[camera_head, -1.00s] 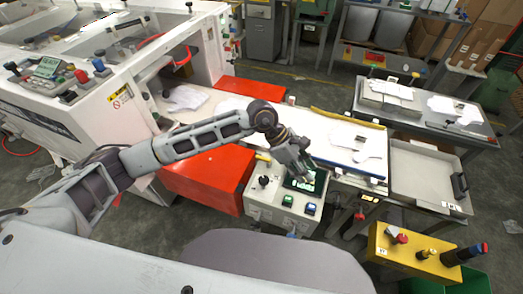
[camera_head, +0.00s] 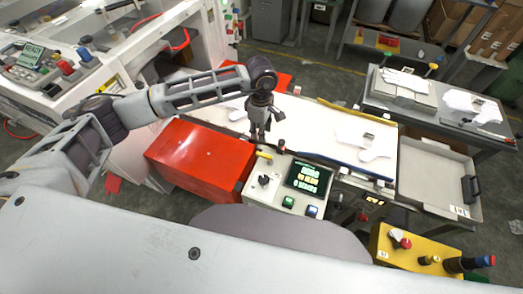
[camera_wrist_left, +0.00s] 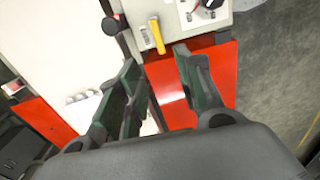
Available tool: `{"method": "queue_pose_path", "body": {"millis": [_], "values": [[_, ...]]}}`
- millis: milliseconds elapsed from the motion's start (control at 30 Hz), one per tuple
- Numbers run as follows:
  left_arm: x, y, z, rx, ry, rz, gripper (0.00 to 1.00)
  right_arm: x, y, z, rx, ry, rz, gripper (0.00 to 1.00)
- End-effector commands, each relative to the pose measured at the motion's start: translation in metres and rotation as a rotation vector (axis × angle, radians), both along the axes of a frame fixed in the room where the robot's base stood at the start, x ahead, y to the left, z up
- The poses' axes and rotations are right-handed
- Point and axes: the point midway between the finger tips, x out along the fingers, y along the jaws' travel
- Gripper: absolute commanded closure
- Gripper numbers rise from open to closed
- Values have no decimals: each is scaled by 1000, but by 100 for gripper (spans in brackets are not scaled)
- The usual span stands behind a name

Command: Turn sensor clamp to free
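The control box (camera_head: 249,196) has a black rotary knob (camera_head: 264,180), a lit display (camera_head: 308,179) and green and blue buttons. A short yellow lever (camera_head: 264,155) sits at its back left edge; it also shows in the left wrist view (camera_wrist_left: 158,38). No label reading "sensor clamp" is legible, so I cannot tell which part it is. My left gripper (camera_head: 261,138) hangs just behind the box, close to the yellow lever. In the left wrist view my left gripper (camera_wrist_left: 156,57) is open and empty, with the lever just beyond its fingertips. My right gripper is not in view.
A red cover (camera_head: 200,158) lies left of the box. A dark post with a red ring (camera_head: 281,146) stands behind it. A white belt with glove pieces (camera_head: 365,140) runs right. A yellow button box (camera_head: 410,248) is at the lower right.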

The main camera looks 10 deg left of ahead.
Motion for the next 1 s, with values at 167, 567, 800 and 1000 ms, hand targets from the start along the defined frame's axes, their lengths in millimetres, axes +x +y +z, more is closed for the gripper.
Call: {"method": "queue_pose_path", "body": {"millis": [167, 567, 800, 1000], "values": [[0, 0, -1, -1, 1, 0, 64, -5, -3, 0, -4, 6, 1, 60], [-1, -1, -31, -1, 4, 1, 64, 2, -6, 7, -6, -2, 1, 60], [-1, -1, -63, -1, 3, 0, 64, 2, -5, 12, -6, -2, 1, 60], [-1, -1, -89, -2, 2, 1, 64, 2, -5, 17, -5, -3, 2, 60]]}}
